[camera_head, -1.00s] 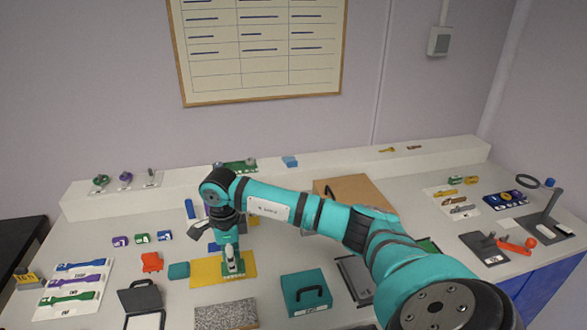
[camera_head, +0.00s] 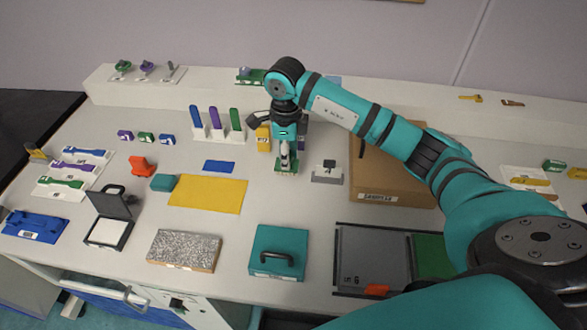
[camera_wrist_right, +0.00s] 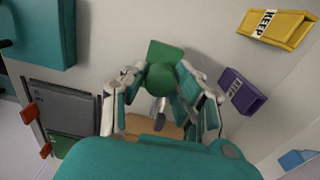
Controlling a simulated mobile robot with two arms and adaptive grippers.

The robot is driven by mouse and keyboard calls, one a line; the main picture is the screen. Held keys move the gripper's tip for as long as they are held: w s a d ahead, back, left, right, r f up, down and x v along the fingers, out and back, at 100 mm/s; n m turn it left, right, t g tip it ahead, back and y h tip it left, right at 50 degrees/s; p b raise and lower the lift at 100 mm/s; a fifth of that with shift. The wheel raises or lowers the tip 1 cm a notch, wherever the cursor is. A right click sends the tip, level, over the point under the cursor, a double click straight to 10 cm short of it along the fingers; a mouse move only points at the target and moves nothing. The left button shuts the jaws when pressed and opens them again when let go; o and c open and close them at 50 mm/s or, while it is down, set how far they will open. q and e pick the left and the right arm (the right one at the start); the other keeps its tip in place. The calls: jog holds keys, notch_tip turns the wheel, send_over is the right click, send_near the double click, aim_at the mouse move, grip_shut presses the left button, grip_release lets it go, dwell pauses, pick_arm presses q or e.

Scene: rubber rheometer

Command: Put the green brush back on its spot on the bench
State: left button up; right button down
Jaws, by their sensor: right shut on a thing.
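My right gripper (camera_head: 285,160) is shut on the green brush (camera_head: 287,171), pointing down over the bench to the right of the yellow mat (camera_head: 208,194). In the right wrist view, the brush's green round part (camera_wrist_right: 160,77) sits between the fingers of my right gripper (camera_wrist_right: 158,82), with a green block-like part (camera_wrist_right: 164,51) beyond it. In the head view only a little green shows under the fingertips; the fingers hide the rest. I cannot tell whether the brush touches the bench. My left gripper is in neither view.
A small grey stand with a label (camera_head: 328,173) is close right of the gripper, with a cardboard box (camera_head: 385,175) beyond. A teal case (camera_head: 279,252) is in front. Bare bench lies between.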

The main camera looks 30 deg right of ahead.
aim_at(288, 172)
jog(key=shift+a+f, duration=0.1)
jog(key=shift+f, duration=1.25)
jog(key=f+p, duration=0.1)
jog(key=f, duration=0.2)
jog(key=shift+d+f, duration=0.1)
jog(key=shift+d, duration=0.1)
jog(key=shift+f, duration=0.3)
jog(key=c, duration=1)
grip_release()
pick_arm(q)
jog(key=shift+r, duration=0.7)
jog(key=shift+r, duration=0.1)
pick_arm(e)
jog(key=shift+r, duration=0.15)
